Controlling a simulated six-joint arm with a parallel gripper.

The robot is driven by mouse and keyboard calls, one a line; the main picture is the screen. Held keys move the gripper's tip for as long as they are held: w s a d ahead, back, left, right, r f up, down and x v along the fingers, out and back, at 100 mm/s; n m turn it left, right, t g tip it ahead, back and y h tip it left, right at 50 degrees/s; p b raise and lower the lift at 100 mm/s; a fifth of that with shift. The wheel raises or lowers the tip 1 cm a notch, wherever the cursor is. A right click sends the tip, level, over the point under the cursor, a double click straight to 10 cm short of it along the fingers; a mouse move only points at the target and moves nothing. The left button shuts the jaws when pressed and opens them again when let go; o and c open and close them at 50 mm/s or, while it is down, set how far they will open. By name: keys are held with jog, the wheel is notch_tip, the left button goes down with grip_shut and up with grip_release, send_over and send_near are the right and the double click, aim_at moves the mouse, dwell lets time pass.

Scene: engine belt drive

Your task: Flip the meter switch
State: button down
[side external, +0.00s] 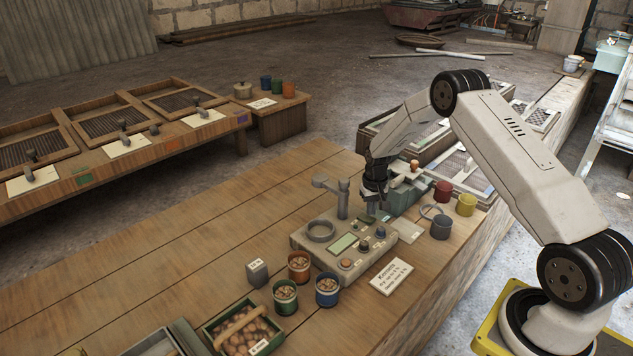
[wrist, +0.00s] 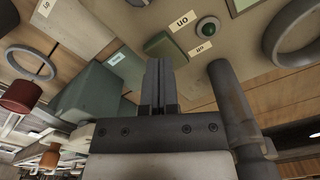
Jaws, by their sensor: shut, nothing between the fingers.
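The meter (side external: 313,256) is a pale grey box on the wooden bench, with a grey ring, a green screen (side external: 343,243) and several knobs. In the wrist view its pale top shows a round green button (wrist: 208,28) between small labels, one reading "ON". A dark green block (wrist: 166,46), possibly the switch, lies just beyond my fingertips. My gripper (wrist: 158,64) is shut and empty, close to this block; I cannot tell whether they touch. In the side view my gripper (side external: 373,208) is low over the meter's far right end, its tips partly hidden.
A grey post with an arm (side external: 343,198) rises beside my gripper. Cups of nuts (side external: 299,267), a grey cube (side external: 257,273) and a label card (side external: 391,276) lie near the meter.

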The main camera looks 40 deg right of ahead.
aim_at(369, 220)
jog(key=shift+f, duration=1)
dwell(0.9)
jog(key=shift+r, duration=3.55)
jog(key=shift+a, duration=0.1)
jog(key=shift+a+r, duration=0.25)
jog(key=s+a+r+n+t, duration=0.1)
jog(key=s+a+r+n, duration=0.1)
jog(key=s+a+r, duration=0.4)
jog(key=s+a+r+n, duration=0.1)
jog(key=a+r, duration=0.2)
jog(key=a, duration=0.5)
jog(key=s+a+r+n+t, duration=0.1)
jog(key=s+a+r+n, duration=0.2)
jog(key=s+a, duration=0.5)
jog(key=s, duration=0.5)
jog(key=shift+a+t, duration=0.15)
jog(key=shift+t, duration=0.15)
